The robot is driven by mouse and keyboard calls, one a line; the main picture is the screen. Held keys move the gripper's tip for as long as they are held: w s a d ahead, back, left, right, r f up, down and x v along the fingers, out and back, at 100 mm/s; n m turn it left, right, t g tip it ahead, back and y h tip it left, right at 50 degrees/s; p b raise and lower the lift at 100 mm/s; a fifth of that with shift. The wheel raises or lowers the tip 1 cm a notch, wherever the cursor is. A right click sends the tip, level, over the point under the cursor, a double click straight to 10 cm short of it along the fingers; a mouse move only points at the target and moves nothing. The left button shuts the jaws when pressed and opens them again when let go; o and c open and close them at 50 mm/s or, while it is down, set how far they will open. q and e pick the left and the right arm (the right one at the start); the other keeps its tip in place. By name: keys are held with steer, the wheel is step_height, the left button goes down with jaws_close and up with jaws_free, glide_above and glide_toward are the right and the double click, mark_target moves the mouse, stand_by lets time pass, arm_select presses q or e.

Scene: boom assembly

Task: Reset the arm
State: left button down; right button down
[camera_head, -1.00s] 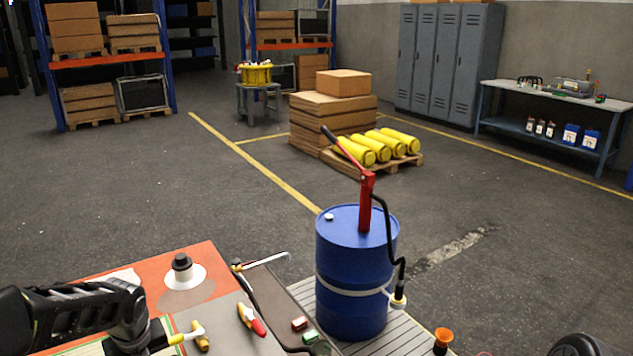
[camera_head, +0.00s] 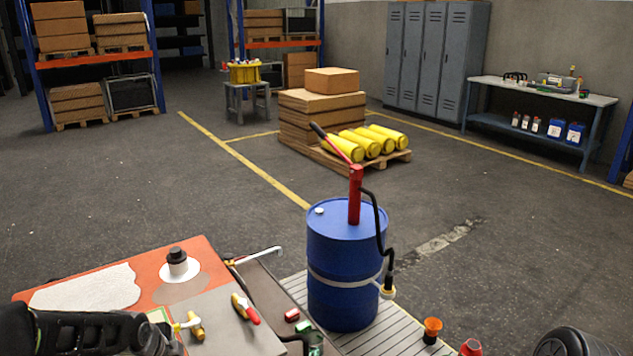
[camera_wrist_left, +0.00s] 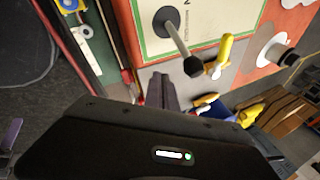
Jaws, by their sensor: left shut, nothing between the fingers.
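My left arm (camera_head: 70,330) comes in low at the left edge of the head view, beside the orange and grey worktop (camera_head: 205,250). In the left wrist view my left gripper (camera_wrist_left: 163,88) is shut and empty, with its fingers together above the worktop. A bolt-like rod with a dark hexagonal head (camera_wrist_left: 180,45) shows just beyond the fingertips. My right gripper is not in view.
A blue drum (camera_head: 345,265) with a red hand pump (camera_head: 355,195) stands right of the worktop. Open floor lies beyond.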

arm_select(q)
steer(key=s+d+f+n+h, duration=0.2)
steer(key=s+d+f+n, duration=0.2)
steer(key=d+f+n, duration=0.4)
steer(key=s+d+f+n+h, duration=0.1)
steer(key=s+d+f+n, duration=0.3)
steer(key=d+f+n, duration=0.55)
steer(key=s+d+f+g, duration=0.2)
steer(key=s+d, duration=0.3)
steer(key=s, duration=0.3)
steer(key=s+d+f+m+g+h, duration=0.1)
steer(key=s+d+f+g, duration=0.1)
steer(key=s+d, duration=0.3)
steer(key=s+f, duration=0.1)
steer(key=s, duration=0.1)
steer(key=shift+s+d+f, duration=0.25)
steer(key=shift+s+d, duration=0.1)
